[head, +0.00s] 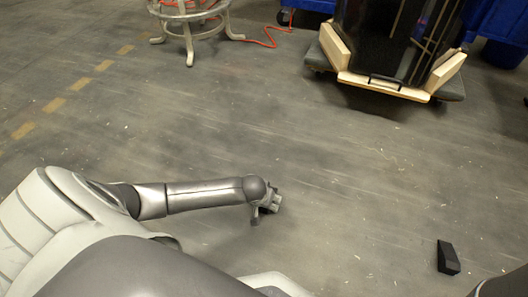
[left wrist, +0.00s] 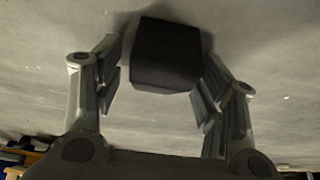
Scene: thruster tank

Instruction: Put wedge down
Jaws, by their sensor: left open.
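A black wedge (left wrist: 168,55) shows in the left wrist view, resting on the grey floor between and just beyond the fingertips of my left gripper (left wrist: 160,80). The fingers are spread, with a small gap at the left finger; whether the right finger touches the wedge I cannot tell. In the head view my left gripper (head: 268,203) is low over the floor at the middle, and no wedge shows clearly at it. A black wedge-shaped block (head: 448,257) lies on the floor at the lower right, apart from that gripper. My right gripper is not in view.
A black tank-like object on a wheeled base with a wooden frame (head: 385,86) stands at the upper right. A metal stool (head: 189,30) and an orange cable (head: 270,36) are at the top. Blue bins stand at the back. The middle floor is clear.

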